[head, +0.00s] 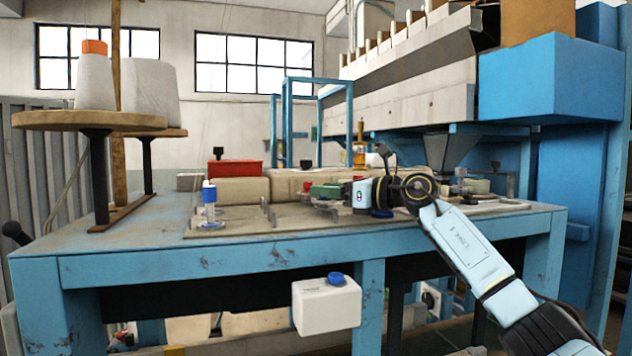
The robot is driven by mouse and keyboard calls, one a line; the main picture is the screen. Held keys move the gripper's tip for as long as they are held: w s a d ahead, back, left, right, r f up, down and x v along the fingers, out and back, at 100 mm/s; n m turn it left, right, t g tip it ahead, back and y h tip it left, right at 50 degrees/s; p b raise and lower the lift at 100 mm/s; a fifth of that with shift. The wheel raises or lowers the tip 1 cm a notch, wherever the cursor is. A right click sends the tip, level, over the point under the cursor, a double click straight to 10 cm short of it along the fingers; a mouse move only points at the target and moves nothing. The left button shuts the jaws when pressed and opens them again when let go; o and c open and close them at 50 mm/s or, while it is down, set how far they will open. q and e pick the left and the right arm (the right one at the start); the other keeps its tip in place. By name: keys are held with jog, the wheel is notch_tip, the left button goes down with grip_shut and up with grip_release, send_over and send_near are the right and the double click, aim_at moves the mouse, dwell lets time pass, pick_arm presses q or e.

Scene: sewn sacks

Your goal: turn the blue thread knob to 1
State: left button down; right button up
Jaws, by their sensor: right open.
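A round blue knob (335,279) sits on top of a white box (326,309) on the front of the blue table. Any marks on its dial are too small to read. A second blue piece, a blue cap (208,192) on a clear post, stands on the table's left part, and a flat blue disc (381,213) lies below my right wrist. I cannot tell for sure which is the thread knob. My right gripper (323,197) is over the tabletop, pointing left, apart from the box knob and the blue cap. Its fingers are small and hard to make out. My left gripper is out of view.
The blue table (160,270) carries a metal plate with small upright parts, tan sacks (238,190) and a red box (235,168). Thread cones (150,88) stand on a round wooden stand at left. A large blue machine rises at right. The space before the white box is clear.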

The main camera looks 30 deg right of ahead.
jog(key=shift+x, duration=1.15)
jog(key=shift+w+a+p, duration=0.2)
jog(key=shift+w+p, duration=0.15)
jog(key=c, duration=0.9)
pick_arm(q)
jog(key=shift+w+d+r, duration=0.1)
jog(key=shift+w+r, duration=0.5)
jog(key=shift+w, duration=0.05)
pick_arm(e)
grip_shut()
